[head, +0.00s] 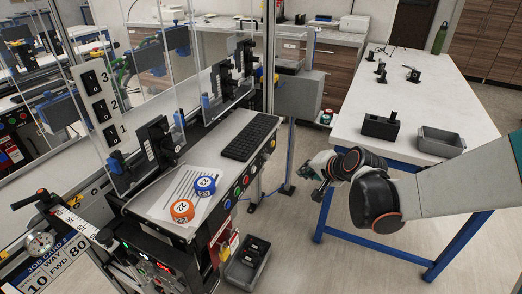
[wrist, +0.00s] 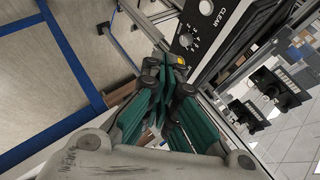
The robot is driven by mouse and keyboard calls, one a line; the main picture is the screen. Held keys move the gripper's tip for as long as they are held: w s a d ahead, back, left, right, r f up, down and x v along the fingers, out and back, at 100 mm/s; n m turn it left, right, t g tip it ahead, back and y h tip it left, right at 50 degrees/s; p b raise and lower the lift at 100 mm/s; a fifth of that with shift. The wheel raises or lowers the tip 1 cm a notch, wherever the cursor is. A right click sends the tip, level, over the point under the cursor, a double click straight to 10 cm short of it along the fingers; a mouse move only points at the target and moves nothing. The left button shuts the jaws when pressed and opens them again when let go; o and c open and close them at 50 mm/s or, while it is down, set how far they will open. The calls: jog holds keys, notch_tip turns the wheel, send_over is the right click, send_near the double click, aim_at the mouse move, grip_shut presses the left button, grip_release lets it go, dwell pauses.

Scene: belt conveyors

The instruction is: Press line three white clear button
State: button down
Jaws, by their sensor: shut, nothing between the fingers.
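In the wrist view a dark control panel (wrist: 222,40) with a white label that seems to read CLEAR stands just beyond my gripper. A white round control (wrist: 206,7) sits at the top of it, and another (wrist: 186,40) is nearer my fingers. I cannot tell for sure which is line three's clear button. My gripper (wrist: 168,85) is shut and empty, its teal fingers close to the panel; contact cannot be told. In the head view my gripper (head: 318,166) hangs in the gap right of the console. The number plate (head: 101,108) shows 3, 2 and 1.
The console (head: 205,140) bears a keyboard (head: 250,137), an orange disc (head: 182,210) and a blue disc (head: 205,185); coloured buttons line its front edge. A white table (head: 440,95) with a grey tray (head: 441,141) stands right. A dark bin (head: 247,265) is on the floor.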

aim_at(254, 169)
jog(key=w+a+f+m+y, duration=0.1)
jog(key=w+a+f, duration=0.3)
jog(key=f, duration=0.5)
jog(key=shift+w+m+t+y, duration=0.3)
jog(key=shift+w+m+y, duration=0.1)
jog(key=shift+w+m, duration=0.4)
jog(key=shift+s, duration=0.1)
jog(key=w+a, duration=0.3)
jog(key=a, duration=0.5)
jog(key=shift+w+a, duration=0.1)
jog(key=shift+a, duration=0.15)
dwell(0.7)
jog(key=shift+a, duration=0.2)
